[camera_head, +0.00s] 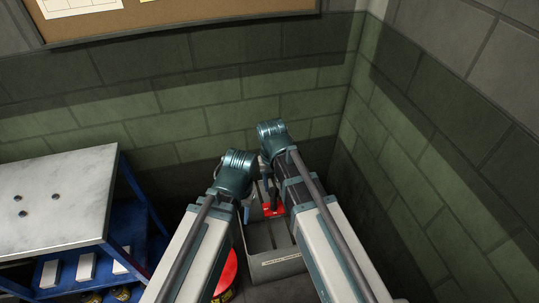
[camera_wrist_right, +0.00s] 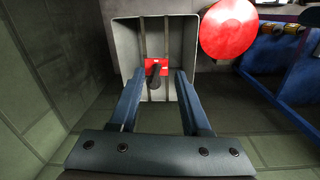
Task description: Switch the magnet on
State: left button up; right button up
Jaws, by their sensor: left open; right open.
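A red magnet (camera_head: 268,210) sits inside a grey bin (camera_head: 282,268). In the right wrist view the magnet (camera_wrist_right: 164,66) is a small red block with a dark lever or knob (camera_wrist_right: 154,77) on it. My right gripper (camera_wrist_right: 157,76) is open and empty, its two fingers on either side of the lever and apart from it in the picture; the depth gap cannot be told. In the head view my right gripper (camera_head: 270,190) points down over the bin. My left gripper (camera_head: 246,211) is open beside the bin's left side, mostly hidden by its own arm.
A red round lid (camera_wrist_right: 229,28) stands close beside the bin. A blue-framed table (camera_head: 60,190) with a metal top and lower shelf holding white boxes (camera_head: 86,267) is at the left. Block walls (camera_head: 420,180) close in behind and on the right.

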jog(key=m+b, duration=0.2)
send_over(274, 199)
notch_tip(274, 199, down, 4)
pick_arm(q)
notch_tip(274, 199, down, 4)
jog(key=shift+r, duration=0.15)
pick_arm(e)
jog(key=shift+a+r+y, duration=0.15)
jog(key=shift+y, duration=0.15)
jog(key=shift+s, duration=0.1)
notch_tip(274, 199, down, 14)
jog(key=b, duration=1.4)
jog(key=shift+r, duration=0.1)
pick_arm(q)
notch_tip(274, 199, down, 14)
jog(key=shift+r, duration=0.1)
pick_arm(e)
grip_shut()
